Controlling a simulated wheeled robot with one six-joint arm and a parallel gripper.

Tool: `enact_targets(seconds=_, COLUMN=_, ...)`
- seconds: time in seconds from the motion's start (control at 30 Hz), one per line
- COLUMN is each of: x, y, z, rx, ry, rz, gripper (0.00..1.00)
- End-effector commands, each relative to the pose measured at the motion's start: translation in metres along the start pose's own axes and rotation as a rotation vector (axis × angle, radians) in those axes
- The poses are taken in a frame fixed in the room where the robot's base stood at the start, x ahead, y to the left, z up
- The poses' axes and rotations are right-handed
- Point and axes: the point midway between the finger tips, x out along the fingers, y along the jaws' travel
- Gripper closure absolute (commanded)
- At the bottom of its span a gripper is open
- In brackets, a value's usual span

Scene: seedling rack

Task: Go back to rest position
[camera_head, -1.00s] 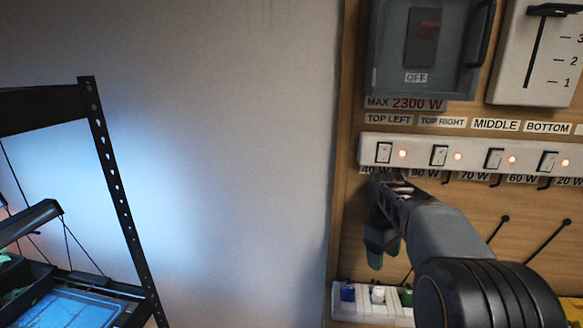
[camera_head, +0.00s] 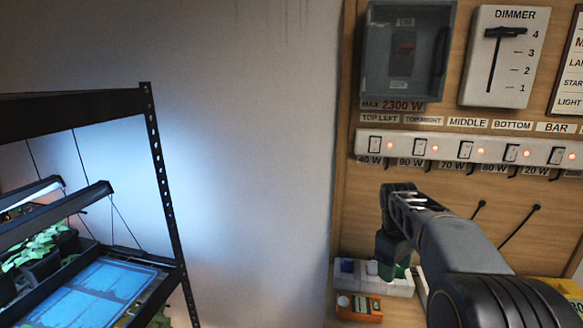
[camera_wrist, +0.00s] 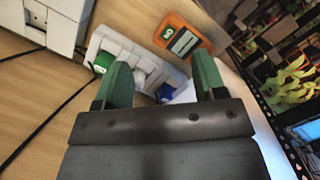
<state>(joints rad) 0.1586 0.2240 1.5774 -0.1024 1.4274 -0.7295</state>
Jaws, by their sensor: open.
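My gripper (camera_head: 393,268) is in front of the wooden board, below the row of switches in the head view. In the wrist view my gripper (camera_wrist: 163,82) shows two green fingers spread apart with nothing held between them. Past the fingers lies a white holder (camera_wrist: 113,42) with a green, a white and a blue item in it. An orange device (camera_wrist: 182,40) with a small display lies beside the holder. In the head view my arm partly hides the right part of the holder (camera_head: 402,287).
The board carries a switch strip (camera_head: 428,148) with lit orange lamps, a grey breaker box (camera_head: 408,50) and a dimmer (camera_head: 503,57). A black metal rack (camera_head: 163,180) with seedlings (camera_head: 35,248) and lamps stands at left. Bare wall (camera_head: 250,150) lies between.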

Motion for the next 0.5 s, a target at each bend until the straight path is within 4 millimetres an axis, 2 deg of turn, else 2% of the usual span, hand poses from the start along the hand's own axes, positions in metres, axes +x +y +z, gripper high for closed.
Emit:
enact_targets(seconds=0.17, x=0.001, y=0.004, z=-0.003, rx=0.079, ry=0.023, rz=0.016, gripper=0.36)
enact_targets(seconds=0.27, x=0.012, y=0.004, z=-0.004, rx=0.151, ry=0.033, rz=0.015, gripper=0.36)
enact_targets(seconds=0.5, x=0.036, y=-0.017, z=0.005, rx=0.326, ry=0.078, rz=0.012, gripper=0.36)
